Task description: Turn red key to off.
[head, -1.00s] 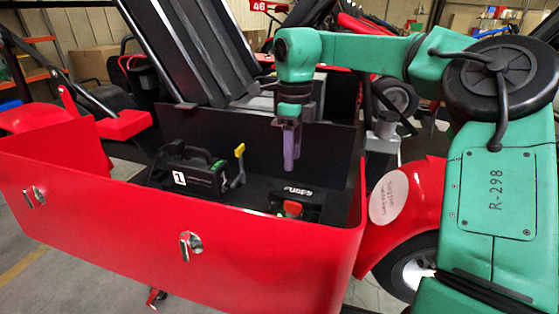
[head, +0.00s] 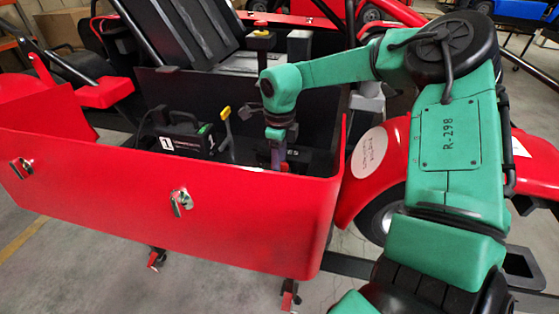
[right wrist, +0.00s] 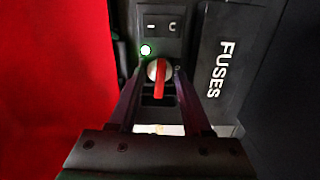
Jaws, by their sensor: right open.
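The red key (right wrist: 160,80) sits on a round pale knob on a dark panel in the right wrist view, its red bar roughly upright in the picture. A green light (right wrist: 146,50) glows just above and left of it. My right gripper (right wrist: 159,88) is open, one dark finger on each side of the key; I cannot tell whether they touch it. In the head view my right gripper (head: 277,156) points down inside the red-walled box, and the key cannot be made out there. My left gripper is not in view.
A black rocker switch (right wrist: 161,26) lies above the key, and a dark fuse box (right wrist: 235,65) marked FUSES lies to its right. The red panel (head: 130,190) walls the near side. A black unit (head: 187,138) and a yellow-topped handle (head: 226,115) stand left of the gripper.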

